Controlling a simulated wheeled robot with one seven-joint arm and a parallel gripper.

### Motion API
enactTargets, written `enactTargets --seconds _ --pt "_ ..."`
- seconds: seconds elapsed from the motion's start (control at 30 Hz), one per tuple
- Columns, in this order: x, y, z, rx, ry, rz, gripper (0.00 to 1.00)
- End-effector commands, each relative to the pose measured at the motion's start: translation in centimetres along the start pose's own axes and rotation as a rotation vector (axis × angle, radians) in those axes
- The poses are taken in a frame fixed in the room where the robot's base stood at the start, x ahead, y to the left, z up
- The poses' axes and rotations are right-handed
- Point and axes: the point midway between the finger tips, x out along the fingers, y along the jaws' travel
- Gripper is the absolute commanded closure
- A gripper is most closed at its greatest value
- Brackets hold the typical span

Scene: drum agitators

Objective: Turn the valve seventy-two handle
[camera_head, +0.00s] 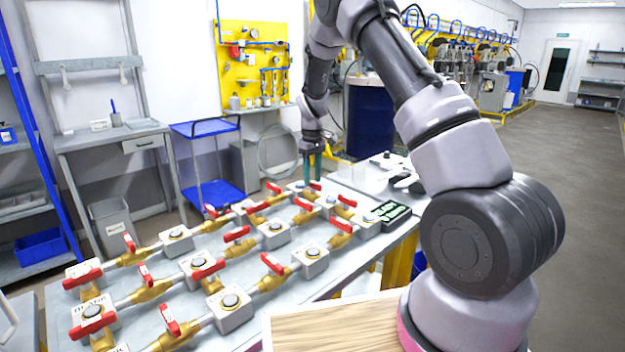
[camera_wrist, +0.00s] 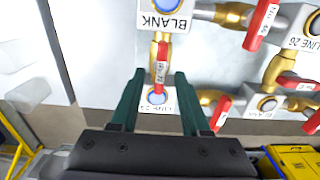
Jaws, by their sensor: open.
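In the wrist view, my gripper (camera_wrist: 159,74) is open, with its two green fingers pointing toward the valve bench. A red valve handle (camera_wrist: 161,62) with a small white tag lies in the gap between the fingertips, with space on both sides. The tag is too small to read surely. The handle sits on a brass valve body below a block marked BLANK (camera_wrist: 166,20). A blue-topped block (camera_wrist: 157,97) shows between the fingers, its label partly hidden. In the head view, my gripper (camera_head: 313,165) hangs over the far end of the valve rows.
Other red handles stand close by on the right in the wrist view, one of them (camera_wrist: 221,113) near the right finger. In the head view, several brass valves and grey blocks fill the bench (camera_head: 150,318). A dark green-lit device (camera_head: 387,214) lies at its right edge.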

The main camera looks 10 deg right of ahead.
Motion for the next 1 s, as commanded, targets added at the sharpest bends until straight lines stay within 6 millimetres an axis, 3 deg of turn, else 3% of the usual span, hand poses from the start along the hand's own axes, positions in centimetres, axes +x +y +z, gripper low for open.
enactTargets --seconds 0.4,0.5,0.53,1.0 --pt "0.95 0.02 0.01 0.0 0.0 0.001 0.54" --pt "0.94 0.02 0.01 0.0 0.0 0.0 0.92" --pt "0.94 0.02 0.02 0.0 0.0 0.0 1.0" --pt "0.91 0.05 0.02 0.064 0.0 0.0 1.0"
